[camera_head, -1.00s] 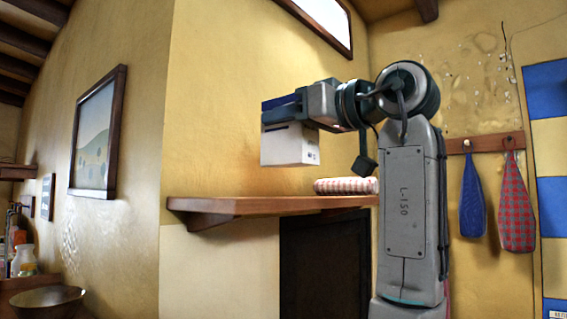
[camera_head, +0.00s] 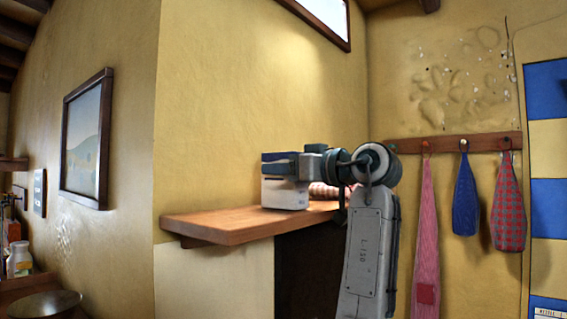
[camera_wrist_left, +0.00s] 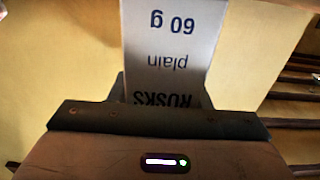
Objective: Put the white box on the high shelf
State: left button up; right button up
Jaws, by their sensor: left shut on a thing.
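The white box (camera_head: 284,194) is at the wooden high shelf (camera_head: 225,226), upright, with its lower edge at the shelf's top surface. I cannot tell for sure whether it touches the board. My left gripper (camera_head: 282,166) is shut on the upper part of the box. In the left wrist view the box (camera_wrist_left: 170,50) shows upside-down print reading "60 g", "plain" and "RUSKS" between the jaws. My right gripper is not in view.
The shelf's left part is bare. Cloths hang from a peg rail (camera_head: 450,143) at right. A metal bowl (camera_head: 45,304) stands at lower left.

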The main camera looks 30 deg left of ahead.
pick_arm(q)
jog(key=shift+s+d, duration=0.1)
jog(key=shift+s, duration=0.05)
jog(key=shift+f, duration=0.15)
jog(key=o, duration=1)
jog(key=d+b, duration=0.4)
jog(key=d, duration=0.8)
jog(key=shift+s+b, duration=0.3)
jog(key=shift+s, duration=0.15)
